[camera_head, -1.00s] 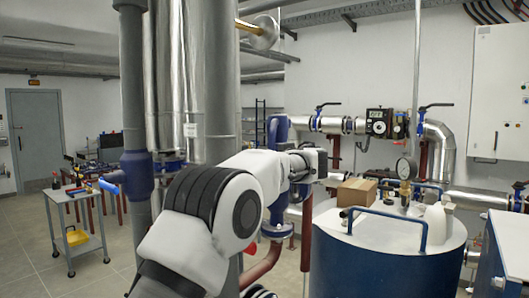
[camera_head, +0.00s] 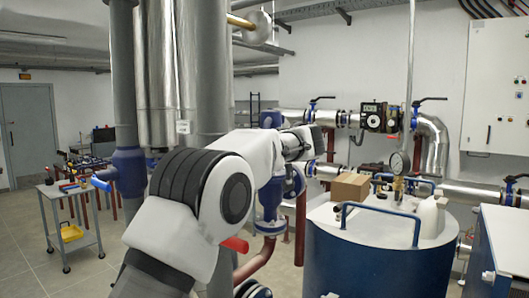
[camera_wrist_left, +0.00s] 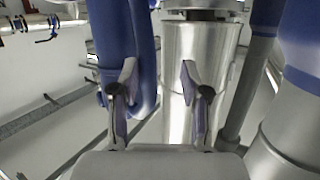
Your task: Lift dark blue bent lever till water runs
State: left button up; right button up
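Two levers with blue stems and dark bent handles sit on the silver pipe at the back in the head view. One lever (camera_head: 321,99) is above and behind my left gripper; the other lever (camera_head: 433,100) is farther right. I cannot tell which is the task's lever. My left gripper (camera_head: 312,143) is reached forward, below the nearer lever in the picture. In the left wrist view the gripper (camera_wrist_left: 157,92) has its fingers apart. A blue rounded part (camera_wrist_left: 143,50) lies behind the left finger, and I see nothing held. My right gripper is not in view. No running water shows.
A blue tank (camera_head: 375,262) with a white top stands at front right, carrying a cardboard box (camera_head: 351,187), a gauge (camera_head: 398,163) and a blue rail (camera_head: 418,234). Thick vertical pipes (camera_head: 203,70) stand beside my arm. A trolley (camera_head: 80,240) stands left on open floor.

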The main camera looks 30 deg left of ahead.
pick_arm(q)
jog(key=v, duration=1.1)
jog(key=shift+s+d, duration=0.1)
